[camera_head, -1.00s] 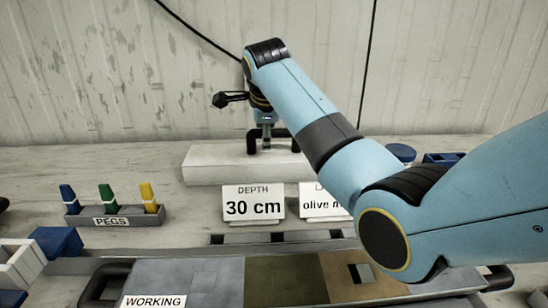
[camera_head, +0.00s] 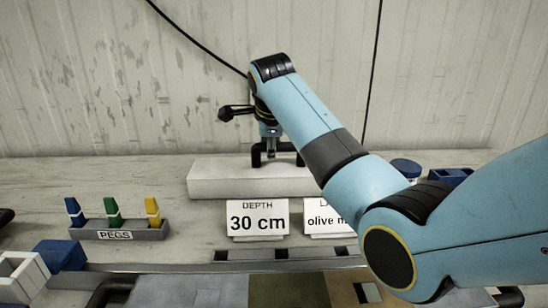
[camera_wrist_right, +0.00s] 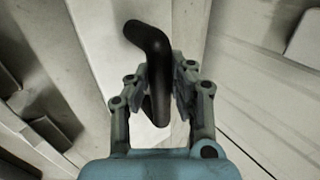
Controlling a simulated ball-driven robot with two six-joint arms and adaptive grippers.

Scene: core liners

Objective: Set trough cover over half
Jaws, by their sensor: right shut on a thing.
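The trough cover (camera_head: 225,178) is a long pale block with a dark handle, standing at the back of the bench behind the cards. My right gripper (camera_head: 271,152) reaches down over it from the right in the head view. In the right wrist view, my right gripper (camera_wrist_right: 160,85) is shut on the cover's black bent handle (camera_wrist_right: 153,40). The trough half is hard to identify; a tray with grey, olive and brown sections (camera_head: 190,291) lies at the front, partly cut off by the lower edge. My left gripper is not in view.
A rack labelled PEGS (camera_head: 120,232) holds a blue, a green and a yellow peg. A "30 cm" depth card (camera_head: 257,219) and an "olive" card (camera_head: 325,220) stand before the cover. A blue block (camera_head: 60,254) is at left. A wall closes the back.

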